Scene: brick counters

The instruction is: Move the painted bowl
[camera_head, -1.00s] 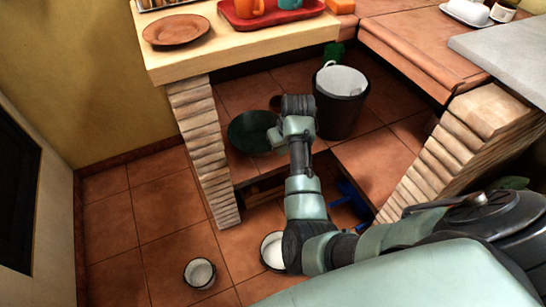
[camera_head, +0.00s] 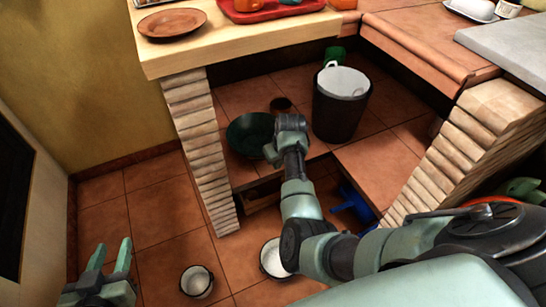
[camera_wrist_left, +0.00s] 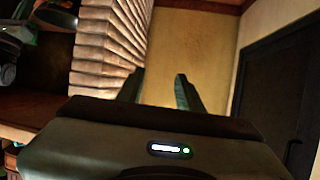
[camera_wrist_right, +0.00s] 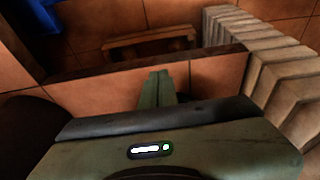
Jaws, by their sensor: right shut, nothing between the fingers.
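No bowl shows clear painted decoration, so I cannot tell which is the painted bowl. A dark green round dish (camera_head: 250,133) lies on the tiled ledge under the counter. Two white dark-rimmed vessels, one (camera_head: 196,281) at left and one (camera_head: 272,260) partly hidden by my right arm, stand on the floor. My right gripper (camera_head: 271,154) is shut and empty, beside the green dish in the head view; its closed fingers show in the right wrist view (camera_wrist_right: 158,80). My left gripper (camera_head: 109,255) is open and empty over the floor at lower left.
A black bucket (camera_head: 340,112) with a pale lining stands on the ledge. Brick pillars (camera_head: 203,150) flank the recess. A brown plate (camera_head: 172,23) and a red tray (camera_head: 270,14) are on the counter. A blue object (camera_head: 352,203) lies low in the recess. The left floor is largely clear.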

